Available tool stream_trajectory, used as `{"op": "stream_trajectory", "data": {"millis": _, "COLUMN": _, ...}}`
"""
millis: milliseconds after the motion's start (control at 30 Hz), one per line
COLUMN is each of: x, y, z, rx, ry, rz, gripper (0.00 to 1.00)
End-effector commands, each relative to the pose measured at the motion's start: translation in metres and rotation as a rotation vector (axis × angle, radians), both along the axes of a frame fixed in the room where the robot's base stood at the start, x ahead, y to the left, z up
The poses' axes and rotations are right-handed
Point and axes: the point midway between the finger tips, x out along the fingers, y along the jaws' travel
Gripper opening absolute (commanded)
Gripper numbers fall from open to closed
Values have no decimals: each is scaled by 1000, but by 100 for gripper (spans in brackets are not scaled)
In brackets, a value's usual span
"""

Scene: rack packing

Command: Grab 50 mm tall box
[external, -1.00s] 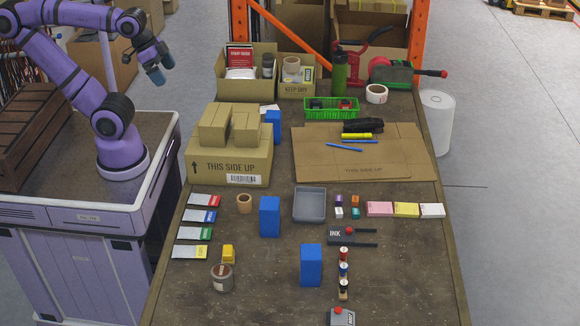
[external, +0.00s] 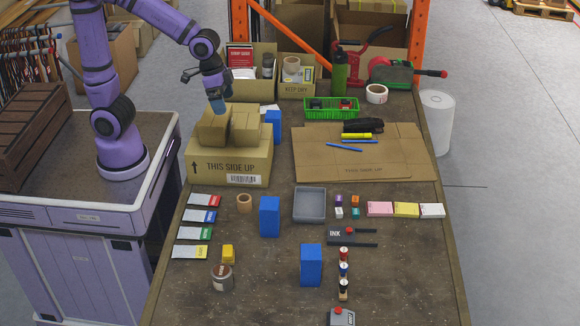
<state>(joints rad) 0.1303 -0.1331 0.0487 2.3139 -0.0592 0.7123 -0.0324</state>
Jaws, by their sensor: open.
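No box in view shows a height mark that I can read, so I cannot tell which one is 50 mm tall. Two small brown boxes, a left one (external: 212,130) and a right one (external: 246,128), sit side by side on a large carton (external: 205,166) marked THIS SIDE UP. Blue boxes stand upright on the table: one in the middle (external: 269,217), one at the front (external: 311,266) and one behind the carton's right side (external: 274,127). My gripper (external: 204,91) is open and appears empty, above the small brown boxes. Its gap to them is unclear.
Open cartons (external: 250,88) and a green basket (external: 331,108) are at the back. The front right of the table is mostly bare.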

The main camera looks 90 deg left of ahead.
Motion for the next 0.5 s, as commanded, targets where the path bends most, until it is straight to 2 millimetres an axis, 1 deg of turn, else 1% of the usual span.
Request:
{"op": "stream_trajectory", "data": {"millis": 33, "x": 13, "y": -5, "z": -13, "rx": 0, "ry": 23, "rz": -1, "gripper": 100}}
{"op": "stream_trajectory", "data": {"millis": 167, "x": 41, "y": -15, "z": -43, "rx": 2, "ry": 61, "rz": -1, "gripper": 100}}
{"op": "stream_trajectory", "data": {"millis": 200, "x": 49, "y": -18, "z": -53, "rx": 4, "ry": 72, "rz": -2, "gripper": 100}}
{"op": "stream_trajectory", "data": {"millis": 367, "x": 79, "y": -32, "z": -98, "rx": 11, "ry": 118, "rz": -2, "gripper": 100}}
{"op": "stream_trajectory", "data": {"millis": 400, "x": 85, "y": -35, "z": -110, "rx": 14, "ry": 130, "rz": -1, "gripper": 100}}
{"op": "stream_trajectory", "data": {"millis": 467, "x": 95, "y": -40, "z": -129, "rx": 19, "ry": 146, "rz": -1, "gripper": 100}}
{"op": "stream_trajectory", "data": {"millis": 500, "x": 100, "y": -43, "z": -142, "rx": 23, "ry": 158, "rz": -2, "gripper": 100}}
